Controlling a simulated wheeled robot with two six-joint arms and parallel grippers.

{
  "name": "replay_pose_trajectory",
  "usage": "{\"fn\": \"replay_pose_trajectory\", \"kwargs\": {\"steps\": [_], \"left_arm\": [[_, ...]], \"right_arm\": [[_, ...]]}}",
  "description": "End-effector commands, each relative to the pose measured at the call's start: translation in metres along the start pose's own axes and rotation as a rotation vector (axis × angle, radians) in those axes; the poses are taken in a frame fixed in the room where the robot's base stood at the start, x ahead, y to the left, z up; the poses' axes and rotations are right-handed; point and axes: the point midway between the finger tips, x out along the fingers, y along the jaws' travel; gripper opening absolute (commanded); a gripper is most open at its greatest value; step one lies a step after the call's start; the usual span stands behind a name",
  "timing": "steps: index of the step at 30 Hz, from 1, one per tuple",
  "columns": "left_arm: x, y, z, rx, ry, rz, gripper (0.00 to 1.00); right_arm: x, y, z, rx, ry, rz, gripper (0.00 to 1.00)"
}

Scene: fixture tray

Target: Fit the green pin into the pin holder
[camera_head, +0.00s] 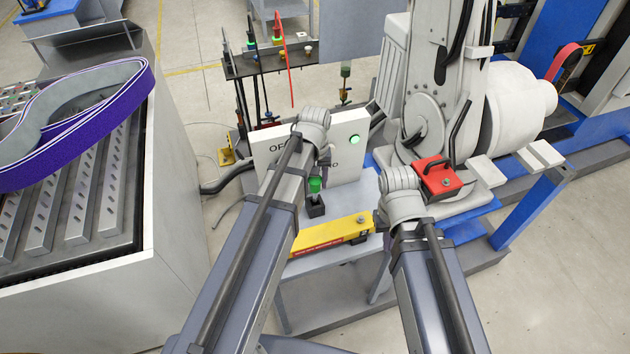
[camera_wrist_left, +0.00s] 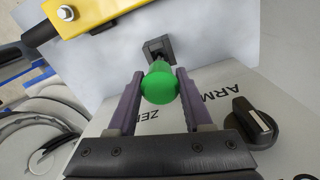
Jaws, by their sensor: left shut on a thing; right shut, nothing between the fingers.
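The green pin (camera_head: 315,185) is upright over the small dark pin holder (camera_head: 316,207) on the grey bench. In the left wrist view my left gripper (camera_wrist_left: 158,88) is shut on the pin's round green head (camera_wrist_left: 160,82), with one finger on each side. The pin's dark lower part points at the square holder (camera_wrist_left: 158,47). I cannot tell whether its tip is inside the holder's hole. In the head view the left gripper (camera_head: 321,165) comes down from the wrist above the pin. My right arm ends right of the bench; I cannot make out its fingers.
A white panel (camera_head: 348,140) with a green light stands just behind the holder. A yellow bar (camera_head: 330,235) runs along the bench front. A red box (camera_head: 438,177) with a black handle lies by the right wrist. A rack (camera_head: 275,60) stands behind.

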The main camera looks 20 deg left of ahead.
Motion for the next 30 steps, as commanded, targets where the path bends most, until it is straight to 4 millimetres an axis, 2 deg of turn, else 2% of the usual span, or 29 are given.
{"fn": "replay_pose_trajectory", "kwargs": {"steps": [30], "left_arm": [[0.026,0.0,0.0,0.0,0.0,0.0,0.0]], "right_arm": [[0.025,-0.002,-0.002,0.001,0.0,0.0,0.0]]}}
